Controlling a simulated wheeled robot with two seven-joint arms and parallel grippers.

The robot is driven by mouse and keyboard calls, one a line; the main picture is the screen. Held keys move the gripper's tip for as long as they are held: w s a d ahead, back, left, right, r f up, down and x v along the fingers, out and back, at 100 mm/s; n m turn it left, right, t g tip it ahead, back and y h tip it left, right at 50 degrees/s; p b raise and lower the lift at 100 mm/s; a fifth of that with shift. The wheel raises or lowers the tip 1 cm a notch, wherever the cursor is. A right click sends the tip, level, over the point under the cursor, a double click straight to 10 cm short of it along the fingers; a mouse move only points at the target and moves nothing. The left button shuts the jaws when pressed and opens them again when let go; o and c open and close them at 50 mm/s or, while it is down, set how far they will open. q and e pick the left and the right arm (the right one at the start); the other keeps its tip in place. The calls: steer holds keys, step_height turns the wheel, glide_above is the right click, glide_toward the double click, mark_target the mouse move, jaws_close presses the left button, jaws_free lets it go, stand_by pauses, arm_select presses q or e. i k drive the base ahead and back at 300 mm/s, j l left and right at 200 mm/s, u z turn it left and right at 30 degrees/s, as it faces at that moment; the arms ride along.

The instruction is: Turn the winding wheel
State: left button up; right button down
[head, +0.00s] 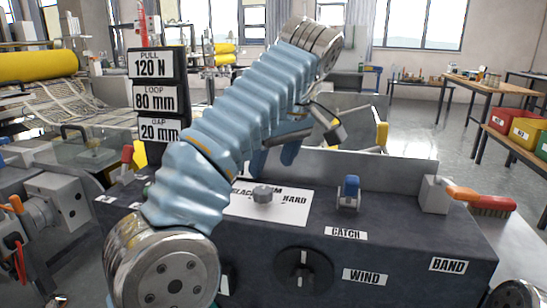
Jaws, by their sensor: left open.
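The winding wheel (304,272) is a dark round knob on the front face of the dark bench unit, left of the WIND label (365,277). My left arm, in a ribbed blue sleeve, rises from the lower left and bends over at the top. My left gripper (274,158) hangs behind the forearm, partly hidden, with blue fingers apart. It is above and behind the wheel, not touching it. Nothing shows between the fingers. My right gripper is out of sight.
A blue catch (348,194) stands above the CATCH label. A grey knob (262,194) sits on a white plate, partly behind my arm. Sign boards (157,97) stand at left.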

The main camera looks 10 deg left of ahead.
mark_target(304, 271)
steer(key=k, duration=1)
